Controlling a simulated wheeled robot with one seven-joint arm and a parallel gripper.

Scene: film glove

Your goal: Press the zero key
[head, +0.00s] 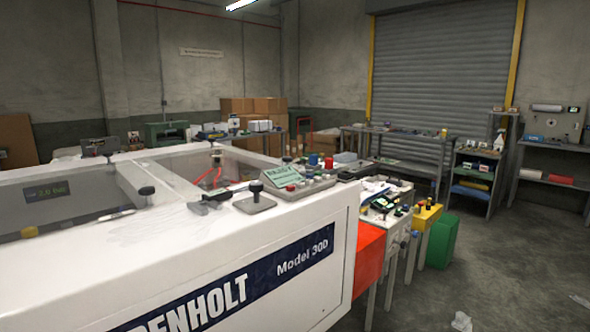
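A grey control panel (310,190) sits on the top right end of the white machine (200,250). It has a tilted greenish display (295,174) and a row of small keys and buttons, among them a red one. The key markings are too small to read, so I cannot tell which is the zero key. My gripper is not in view.
A black-knobbed lever on a grey plate (254,198) and a dark clamp (212,201) stand on the machine top, left of the panel. A red-orange bin (368,258), a yellow box (427,217) and a green bin (442,241) stand to the right. The right floor is mostly clear.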

